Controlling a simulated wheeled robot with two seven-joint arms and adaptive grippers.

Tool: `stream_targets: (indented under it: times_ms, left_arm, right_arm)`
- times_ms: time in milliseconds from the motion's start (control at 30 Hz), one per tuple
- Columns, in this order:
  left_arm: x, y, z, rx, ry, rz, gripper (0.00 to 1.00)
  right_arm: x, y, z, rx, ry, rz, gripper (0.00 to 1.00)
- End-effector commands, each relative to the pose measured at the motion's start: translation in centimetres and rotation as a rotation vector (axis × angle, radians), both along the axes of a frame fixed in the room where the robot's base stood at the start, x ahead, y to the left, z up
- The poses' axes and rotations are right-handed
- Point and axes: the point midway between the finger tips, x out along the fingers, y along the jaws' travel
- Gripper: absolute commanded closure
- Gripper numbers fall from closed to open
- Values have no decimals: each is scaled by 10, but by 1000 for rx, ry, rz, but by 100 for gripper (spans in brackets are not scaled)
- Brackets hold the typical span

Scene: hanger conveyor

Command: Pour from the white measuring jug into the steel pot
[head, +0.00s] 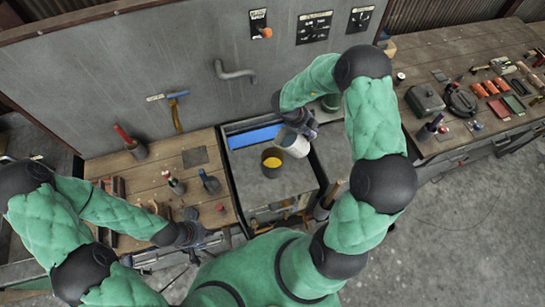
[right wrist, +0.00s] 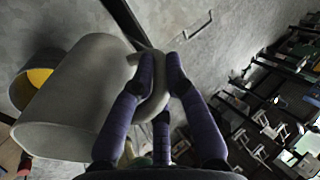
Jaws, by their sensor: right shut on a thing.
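The white measuring jug (head: 293,143) is in my right gripper (head: 304,124), just behind and to the right of the pot. In the right wrist view the jug (right wrist: 75,105) is large, and the fingers of my right gripper (right wrist: 161,68) close on its handle. The steel pot (head: 271,169) has yellow inside and stands on the grey cabinet top; part of the pot (right wrist: 31,72) shows beyond the jug. I cannot tell the jug's exact tilt or whether anything leaves it. My left gripper (head: 192,236) is at the wooden bench's front edge, its fingers unclear.
The grey cabinet (head: 260,192) has an open blue-lined recess (head: 255,137) behind the pot. The left wooden bench (head: 150,190) holds tools and bottles. A cluttered bench (head: 430,70) stands at the right. A grey wall panel (head: 200,50) rises behind.

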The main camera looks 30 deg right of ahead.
Motion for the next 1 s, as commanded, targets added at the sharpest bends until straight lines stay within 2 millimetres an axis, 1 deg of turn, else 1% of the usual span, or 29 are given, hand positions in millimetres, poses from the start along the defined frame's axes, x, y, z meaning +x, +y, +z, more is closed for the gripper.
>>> stream_targets:
  times_ms: [233, 633, 1000]
  left_arm:
    - [0, 0, -1, 0, 0, 0, 100]
    - [0, 0, -2, 0, 0, 0, 100]
    - [0, 0, -7, 0, 0, 0, 100]
  right_arm:
    - [1, 2, 5, -44, 6, 2, 100]
    - [0, 3, 5, -56, 9, 1, 100]
    - [1, 5, 11, -149, 31, 0, 100]
